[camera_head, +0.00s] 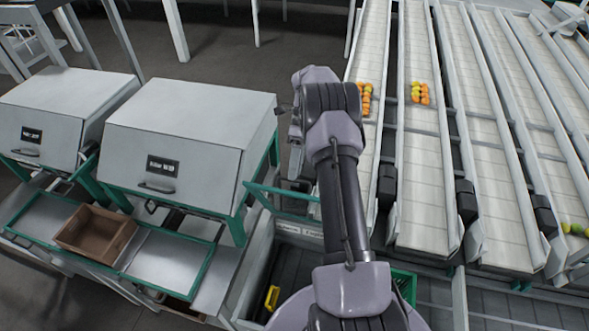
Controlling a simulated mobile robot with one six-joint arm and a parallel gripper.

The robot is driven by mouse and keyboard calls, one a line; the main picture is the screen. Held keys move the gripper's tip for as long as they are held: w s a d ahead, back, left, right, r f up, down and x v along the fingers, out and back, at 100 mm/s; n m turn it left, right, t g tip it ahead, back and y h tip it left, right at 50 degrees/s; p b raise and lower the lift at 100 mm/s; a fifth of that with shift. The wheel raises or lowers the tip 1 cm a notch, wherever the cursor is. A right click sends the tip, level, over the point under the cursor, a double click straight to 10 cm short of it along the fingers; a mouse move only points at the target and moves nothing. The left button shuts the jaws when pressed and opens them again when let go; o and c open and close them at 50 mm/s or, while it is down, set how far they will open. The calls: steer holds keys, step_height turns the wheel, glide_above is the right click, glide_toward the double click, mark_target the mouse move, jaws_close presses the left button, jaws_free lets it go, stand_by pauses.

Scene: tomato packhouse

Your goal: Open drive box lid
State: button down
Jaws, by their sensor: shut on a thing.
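My gripper (294,128) is in the upper middle, at the end of my purple and black arm, and is mostly hidden behind my wrist. Its fingertips cannot be made out clearly. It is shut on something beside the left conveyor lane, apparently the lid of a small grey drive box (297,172). My arm covers much of this box, so the lid's angle and its handle cannot be seen.
Two large grey hooded machines (190,118) with dark labels and front handles stand at left. A brown crate (96,232) sits on the green-framed shelf before them. Sloping conveyor lanes (432,200) carry tomatoes at right. A green rail (285,195) runs close to my arm.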

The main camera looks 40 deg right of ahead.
steer(key=c, duration=1.5)
jaws_free()
steer(key=shift+d+f, duration=0.3)
steer(key=shift+f, duration=0.3)
steer(key=shift+w+p+v, duration=0.15)
steer(key=shift+p+v, duration=0.45)
steer(key=shift+v, duration=1.4)
steer(key=shift+w+p+v, duration=0.2)
steer(key=shift+p+v, duration=0.4)
steer(key=shift+v, duration=1.4)
steer(key=shift+f, duration=0.15)
steer(key=shift+c, duration=0.3)
